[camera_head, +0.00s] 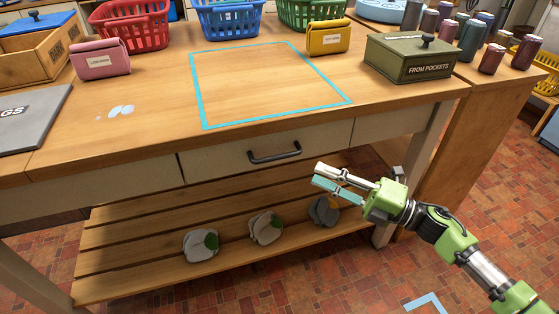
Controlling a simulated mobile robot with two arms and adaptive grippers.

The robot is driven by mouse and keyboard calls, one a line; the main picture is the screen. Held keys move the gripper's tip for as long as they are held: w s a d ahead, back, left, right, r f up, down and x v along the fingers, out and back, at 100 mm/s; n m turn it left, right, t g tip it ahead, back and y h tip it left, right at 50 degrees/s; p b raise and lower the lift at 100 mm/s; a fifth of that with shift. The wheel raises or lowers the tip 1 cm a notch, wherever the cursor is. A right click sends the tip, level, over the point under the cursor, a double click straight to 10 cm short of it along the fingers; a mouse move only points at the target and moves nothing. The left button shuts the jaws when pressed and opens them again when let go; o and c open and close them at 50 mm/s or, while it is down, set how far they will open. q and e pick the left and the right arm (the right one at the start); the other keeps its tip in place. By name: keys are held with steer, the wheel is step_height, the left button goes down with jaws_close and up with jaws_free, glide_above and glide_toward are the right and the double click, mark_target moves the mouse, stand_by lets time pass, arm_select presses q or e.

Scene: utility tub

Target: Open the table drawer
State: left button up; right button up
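The table drawer (225,160) has a plain pale front set under the wooden table top (155,135). It looks closed, its front level with the panels on both sides. A dark bar handle (274,152) is fixed across the middle of the drawer front. My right gripper (317,174) comes in from the right, with its fingers pointing left. Its two fingers are apart with nothing between them. In the picture the fingertips are a little to the right of and below the handle, not touching it. My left gripper is not in view.
A slatted lower shelf (150,247) under the table holds several bundled gloves (266,228). On the table top are a pink pouch (100,60), a yellow pouch (328,37), a green box (410,62) and a grey board (30,120). A blue-outlined area is bare.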

mark_target(279, 157)
steer(key=x, duration=1.2)
steer(key=shift+w, duration=0.15)
jaws_close()
